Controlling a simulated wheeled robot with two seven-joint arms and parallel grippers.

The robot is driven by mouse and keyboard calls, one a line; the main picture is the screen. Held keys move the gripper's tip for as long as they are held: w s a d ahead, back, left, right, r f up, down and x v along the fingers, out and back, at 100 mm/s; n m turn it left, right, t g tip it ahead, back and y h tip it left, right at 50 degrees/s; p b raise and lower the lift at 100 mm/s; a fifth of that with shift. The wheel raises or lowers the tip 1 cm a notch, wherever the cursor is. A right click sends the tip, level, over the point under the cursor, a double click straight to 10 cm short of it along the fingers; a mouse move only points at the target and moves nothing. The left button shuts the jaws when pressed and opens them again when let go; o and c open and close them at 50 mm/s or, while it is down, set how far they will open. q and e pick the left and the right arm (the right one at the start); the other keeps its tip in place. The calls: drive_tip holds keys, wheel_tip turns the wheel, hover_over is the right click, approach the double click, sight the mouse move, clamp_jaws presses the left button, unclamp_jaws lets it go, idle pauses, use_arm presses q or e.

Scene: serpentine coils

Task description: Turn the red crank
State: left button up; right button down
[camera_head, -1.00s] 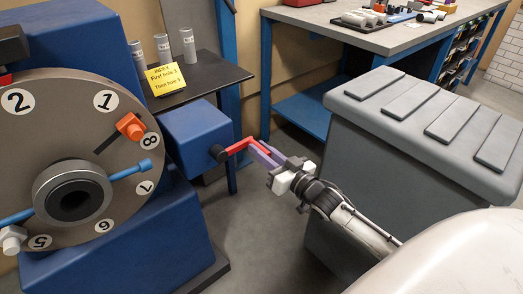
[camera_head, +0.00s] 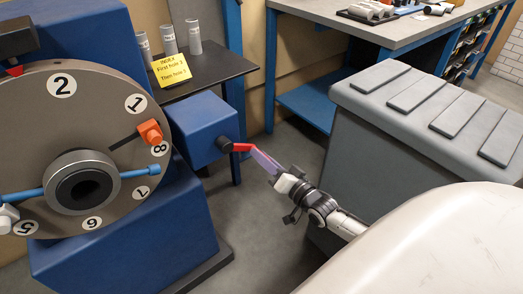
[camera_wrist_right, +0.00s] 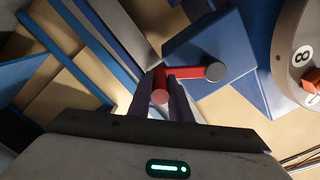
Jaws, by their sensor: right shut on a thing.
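The red crank (camera_head: 241,147) sticks out from a black hub (camera_head: 224,144) on the blue box at the right of the numbered wheel. My right gripper (camera_head: 264,161), with purple fingers, is shut on the crank's handle. In the right wrist view, the red crank arm (camera_wrist_right: 192,73) runs left from a grey round cap, and the handle's round end (camera_wrist_right: 160,96) lies between the two dark fingers (camera_wrist_right: 164,92). In the head view the fingers hide most of the handle. My left gripper is not in view.
The grey numbered wheel (camera_head: 110,215) carries an orange block (camera_head: 150,132) and a blue rod (camera_head: 134,173). A dark shelf with grey cylinders and a yellow note (camera_head: 171,70) stands behind. A grey ridged cabinet (camera_head: 400,145) stands close on the right. Floor shows between.

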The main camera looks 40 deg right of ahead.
drive_tip(key=a+f+m+b, duration=0.2)
drive_tip(key=a+f+m, duration=0.2)
drive_tip(key=a+m, duration=0.4)
drive_tip(key=shift+a+f+m, duration=0.25)
drive_tip(key=shift+f+m, duration=0.15)
drive_tip(key=shift+m, duration=1.3)
drive_tip(key=c, duration=1.6)
unclamp_jaws()
drive_tip(key=shift+c, duration=0.2)
drive_tip(key=shift+r, duration=0.1)
